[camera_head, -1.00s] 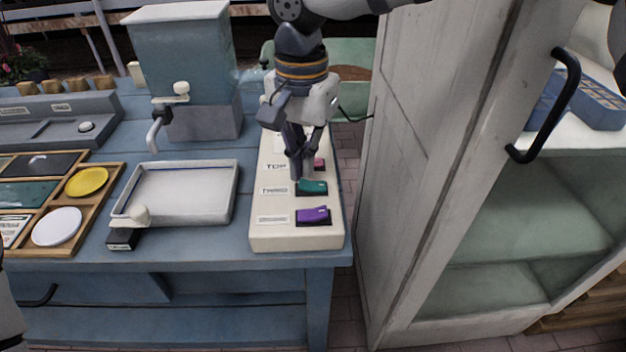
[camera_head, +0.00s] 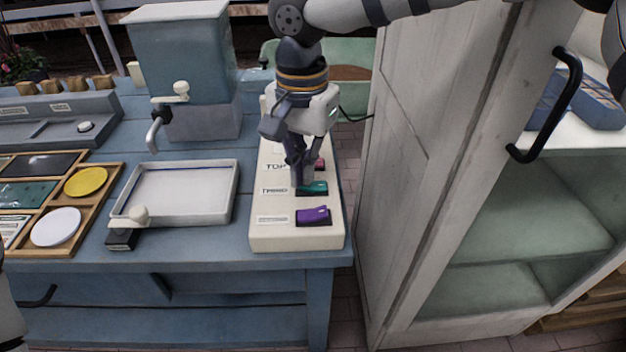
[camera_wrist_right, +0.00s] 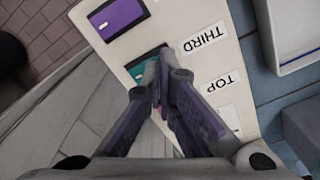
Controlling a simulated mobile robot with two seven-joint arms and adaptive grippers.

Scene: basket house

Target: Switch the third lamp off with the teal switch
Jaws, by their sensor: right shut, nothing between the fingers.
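The teal switch (camera_head: 317,187) sits on a cream switch panel (camera_head: 283,240), beside a label reading THIRD (camera_head: 273,190). It also shows in the wrist view (camera_wrist_right: 140,70), partly hidden by my fingers. My right gripper (camera_head: 303,184) is shut and empty, pointing down, with its fingertips at the left part of the teal switch. In the wrist view the right fingertips (camera_wrist_right: 158,98) overlap the teal switch's edge; whether they touch it I cannot tell. The third lamp is not identifiable in these views. My left gripper is not in view.
A purple switch (camera_head: 313,215) is nearer on the panel and a pink one (camera_head: 319,164) is farther back. A white tray (camera_head: 180,217) and a blue dispenser (camera_head: 185,60) stand left. A white cabinet door (camera_head: 420,150) stands close on the right.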

